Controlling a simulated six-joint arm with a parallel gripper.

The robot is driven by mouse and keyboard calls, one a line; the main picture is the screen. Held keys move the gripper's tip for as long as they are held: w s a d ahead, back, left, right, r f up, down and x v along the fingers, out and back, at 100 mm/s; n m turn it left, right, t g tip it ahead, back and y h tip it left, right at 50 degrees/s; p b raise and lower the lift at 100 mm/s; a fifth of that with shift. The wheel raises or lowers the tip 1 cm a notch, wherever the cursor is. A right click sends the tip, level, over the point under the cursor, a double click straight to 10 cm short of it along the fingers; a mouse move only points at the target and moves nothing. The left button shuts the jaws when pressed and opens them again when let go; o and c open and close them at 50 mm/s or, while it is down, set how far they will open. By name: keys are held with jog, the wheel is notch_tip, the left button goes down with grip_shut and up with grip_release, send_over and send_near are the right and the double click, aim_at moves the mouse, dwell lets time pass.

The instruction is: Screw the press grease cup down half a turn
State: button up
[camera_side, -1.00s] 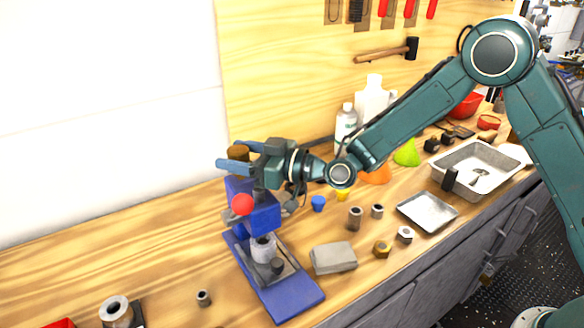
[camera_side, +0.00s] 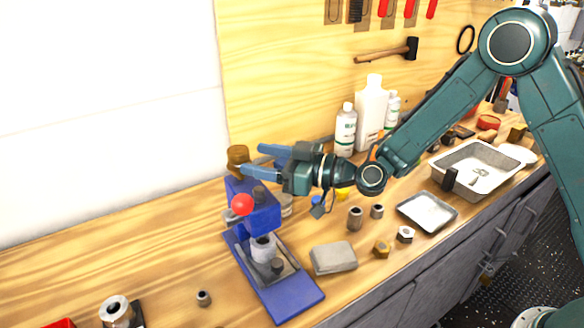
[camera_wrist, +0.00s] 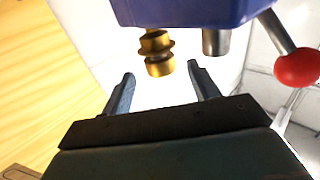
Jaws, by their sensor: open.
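The brass grease cup (camera_side: 237,154) stands on top of the blue press (camera_side: 258,215). In the wrist view, which shows the press upside down, the ribbed brass cup (camera_wrist: 157,50) projects from the blue press body (camera_wrist: 185,10). My gripper (camera_side: 252,158) is open, just right of the cup in the side view. In the wrist view my gripper (camera_wrist: 160,72) has its two blue fingers apart, with the cup lined up with the gap but beyond the fingertips. Nothing is held. The cup's thread is not clear.
The press has a lever with a red ball (camera_side: 242,204), also in the wrist view (camera_wrist: 297,68), and a grey post (camera_wrist: 216,42) beside the cup. A grey block (camera_side: 333,258), loose bushings and nuts, a metal tray (camera_side: 427,211) and bottles (camera_side: 346,130) stand on the bench.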

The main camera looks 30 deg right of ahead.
aim_at(228, 155)
jog(key=v, duration=0.8)
jog(key=shift+s, duration=0.25)
jog(key=shift+d, duration=0.15)
jog(key=shift+w, duration=0.1)
jog(key=shift+w+d+r+n+g+y, duration=0.1)
jog(key=shift+w+d+n+g+y, duration=0.15)
jog(key=shift+w+n+g+y, duration=0.6)
jog(key=shift+w+d+f+n+g+y, duration=0.1)
jog(key=shift+w+d+n+g+y, duration=0.15)
jog(key=shift+w+n+g+y, duration=0.5)
jog(key=shift+w+d+r+n+g+y, duration=0.1)
jog(key=shift+w+d+n+g+y, duration=0.2)
jog(key=shift+w+n+g+y, duration=0.5)
jog(key=shift+w+a+g+h, duration=0.15)
jog(key=shift+g+h, duration=0.15)
jog(key=x, duration=1.3)
jog(key=shift+w+a, duration=0.1)
jog(key=shift+a, duration=0.15)
